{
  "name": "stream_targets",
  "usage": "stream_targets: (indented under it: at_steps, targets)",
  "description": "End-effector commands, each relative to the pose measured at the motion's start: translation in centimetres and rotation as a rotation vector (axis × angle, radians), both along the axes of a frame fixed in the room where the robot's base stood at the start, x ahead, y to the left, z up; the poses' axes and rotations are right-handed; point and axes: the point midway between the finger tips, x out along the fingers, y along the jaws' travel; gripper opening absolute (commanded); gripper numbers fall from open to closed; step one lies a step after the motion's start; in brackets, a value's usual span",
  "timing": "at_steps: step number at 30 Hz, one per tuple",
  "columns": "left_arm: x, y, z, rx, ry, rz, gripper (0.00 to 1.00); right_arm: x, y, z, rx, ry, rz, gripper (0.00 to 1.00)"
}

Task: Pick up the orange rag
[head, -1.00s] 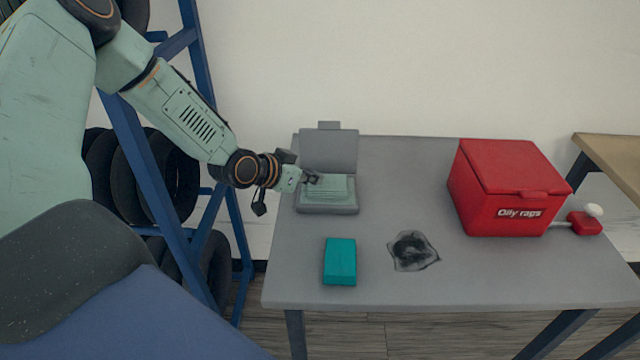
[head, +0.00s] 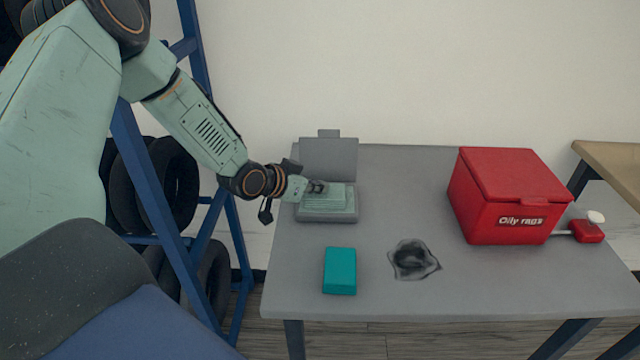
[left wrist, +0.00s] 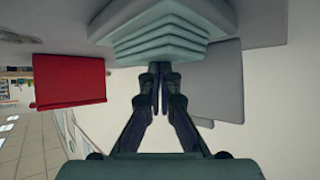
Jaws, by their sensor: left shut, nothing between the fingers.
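No orange rag shows in either view. A dark grey, black-stained rag (head: 413,259) lies crumpled on the grey table (head: 460,290). My left gripper (head: 321,187) is at the open grey box (head: 328,216) at the back left of the table, close over a stack of pale green layers (head: 338,197) in it. In the left wrist view my left gripper (left wrist: 160,80) has its fingers together with nothing between them, and their tips are close to the green stack (left wrist: 160,40). Whether they touch it I cannot tell. My right gripper is not in view.
A teal block (head: 340,270) lies at the front left. A blue tyre rack (head: 150,185) stands left of the table.

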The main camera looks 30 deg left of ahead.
Motion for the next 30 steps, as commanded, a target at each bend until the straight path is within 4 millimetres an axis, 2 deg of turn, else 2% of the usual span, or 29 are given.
stream_targets:
  at_steps: [1,9,15,30]
  targets:
    - [-1.4,0.0,-0.6,-0.007,0.03,0.001,0.0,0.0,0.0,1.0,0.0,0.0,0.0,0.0]
    - [-4.4,0.7,-0.4,-0.008,0.031,0.002,0.0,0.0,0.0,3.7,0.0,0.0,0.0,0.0]
    - [-6.0,1.1,-0.5,-0.006,0.029,0.0,0.0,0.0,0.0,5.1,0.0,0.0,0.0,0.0]
    - [-6.5,1.2,-0.7,-0.005,0.027,0.002,0.0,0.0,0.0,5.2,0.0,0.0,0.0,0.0]
